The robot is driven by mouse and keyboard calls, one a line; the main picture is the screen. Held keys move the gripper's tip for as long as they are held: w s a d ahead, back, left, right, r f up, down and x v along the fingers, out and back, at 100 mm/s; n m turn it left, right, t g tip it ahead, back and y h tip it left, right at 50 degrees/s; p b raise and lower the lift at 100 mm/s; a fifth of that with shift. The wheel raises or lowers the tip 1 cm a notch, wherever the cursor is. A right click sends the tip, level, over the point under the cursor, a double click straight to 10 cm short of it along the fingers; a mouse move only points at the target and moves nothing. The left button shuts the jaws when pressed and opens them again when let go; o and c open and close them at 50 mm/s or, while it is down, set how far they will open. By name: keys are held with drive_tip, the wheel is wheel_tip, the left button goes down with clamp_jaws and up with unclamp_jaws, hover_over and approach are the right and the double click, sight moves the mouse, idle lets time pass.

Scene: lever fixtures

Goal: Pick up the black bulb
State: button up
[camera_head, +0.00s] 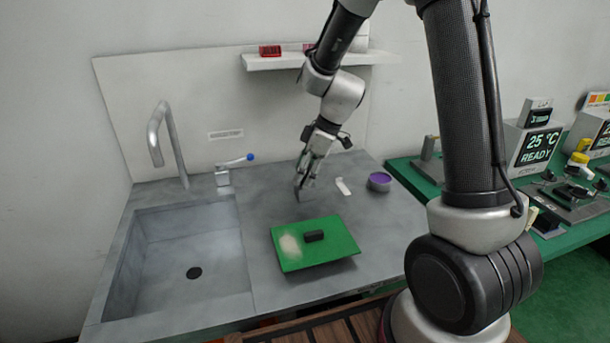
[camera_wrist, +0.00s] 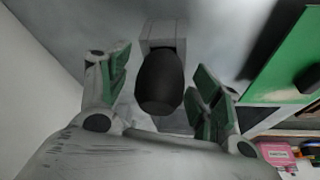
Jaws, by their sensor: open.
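In the wrist view the black bulb (camera_wrist: 159,82) is a dark, rounded, egg-like knob in front of a grey block (camera_wrist: 163,36). Whether the two are joined I cannot tell. My gripper (camera_wrist: 162,82) is open, with one green-padded finger on each side of the bulb. Gaps show between the bulb and both fingers. In the head view my gripper (camera_head: 304,182) points down, low over the grey counter behind the green board. I cannot make out the bulb there; my gripper seems to hide it.
A green board (camera_head: 334,262) with a black block (camera_head: 313,236) and a pale patch lies in front. A white strip (camera_head: 343,186) and a purple-topped round container (camera_head: 379,181) are to the right.

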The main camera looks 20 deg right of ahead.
drive_tip(key=shift+c, duration=0.5)
drive_tip(key=c, duration=1)
drive_tip(key=shift+o, duration=0.2)
